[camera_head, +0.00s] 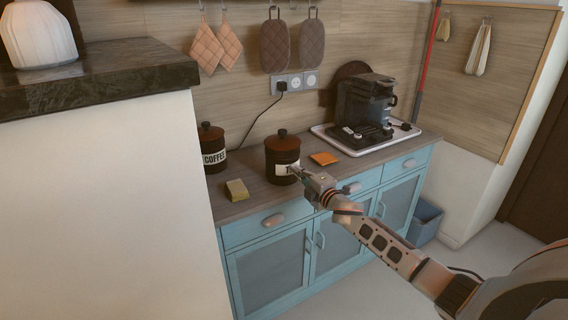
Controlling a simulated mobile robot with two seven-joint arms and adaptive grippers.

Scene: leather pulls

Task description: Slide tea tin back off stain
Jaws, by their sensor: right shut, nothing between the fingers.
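The tea tin (282,150) is a dark canister with a brown knobbed lid and a pale label. It stands upright on the grey-brown countertop (240,205), left of its middle. My right gripper (297,172) is shut and empty, with its fingertips at the tin's front right side, over the label. I cannot tell whether they touch the tin. The gripper covers part of the label's lettering. No stain shows on the counter; the area under the tin is hidden. My left gripper is not in view.
A coffee canister (211,145) stands left of the tin. A coffee machine (364,112) stands on a white tray (337,144) further right. Wall is behind.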

